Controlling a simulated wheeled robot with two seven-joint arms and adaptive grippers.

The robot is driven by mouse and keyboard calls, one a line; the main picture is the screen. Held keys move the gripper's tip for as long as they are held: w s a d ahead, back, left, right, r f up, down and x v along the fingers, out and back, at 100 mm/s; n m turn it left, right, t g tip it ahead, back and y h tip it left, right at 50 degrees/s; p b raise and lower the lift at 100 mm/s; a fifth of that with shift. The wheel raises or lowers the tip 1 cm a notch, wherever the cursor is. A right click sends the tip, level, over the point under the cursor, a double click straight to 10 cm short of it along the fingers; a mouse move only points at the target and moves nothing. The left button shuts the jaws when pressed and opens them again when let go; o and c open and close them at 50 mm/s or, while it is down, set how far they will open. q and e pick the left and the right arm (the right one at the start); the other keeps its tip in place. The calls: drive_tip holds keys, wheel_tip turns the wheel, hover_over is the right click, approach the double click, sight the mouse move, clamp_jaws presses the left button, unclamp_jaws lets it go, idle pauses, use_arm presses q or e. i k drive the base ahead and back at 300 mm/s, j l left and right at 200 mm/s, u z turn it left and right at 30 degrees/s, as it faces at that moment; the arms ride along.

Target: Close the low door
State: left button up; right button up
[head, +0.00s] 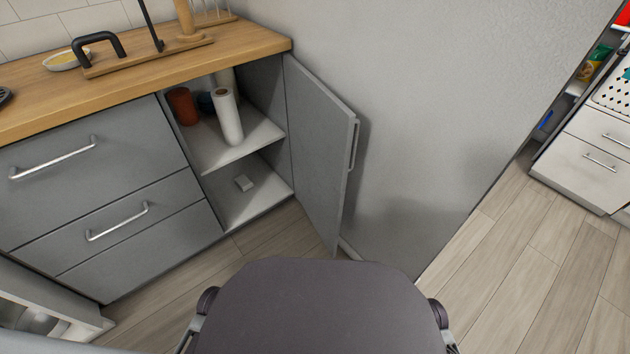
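The low door (318,145) is a grey cabinet door under the right end of the wooden counter. It stands wide open, swung out toward me beside the grey wall, with a metal bar handle (353,146) on its right face. The open cabinet (255,140) shows a white shelf with a white paper roll (227,117), a reddish-brown canister (183,106) and a dark item behind. Neither of my grippers shows in the head view.
Grey drawers (95,185) with bar handles are shut left of the cabinet. The wooden counter (130,72) holds a dish and a rack. A grey wall (420,90) stands close behind the door. Wood floor (520,270) is clear at the right. A white open unit (50,300) is at lower left.

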sight(322, 127)
drive_tip(key=k+l+u, duration=0.15)
drive_tip(key=l, duration=0.2)
drive_tip(key=k+l+u, duration=0.15)
drive_tip(key=l, duration=0.15)
drive_tip(key=k+l+u, duration=0.15)
drive_tip(key=l, duration=0.15)
drive_tip(key=l+u, duration=0.2)
drive_tip(key=l, duration=0.2)
drive_tip(key=k+l+u, duration=0.15)
drive_tip(key=l, duration=0.25)
drive_tip(key=k+l+u, duration=0.2)
drive_tip(key=l, duration=0.15)
drive_tip(key=l+u, duration=0.4)
drive_tip(key=l, duration=0.7)
drive_tip(key=i+j+u, duration=0.15)
drive_tip(key=j, duration=0.25)
drive_tip(key=j+u, duration=0.15)
drive_tip(key=j, duration=0.25)
drive_tip(key=i+j+u, duration=0.15)
drive_tip(key=j, duration=0.25)
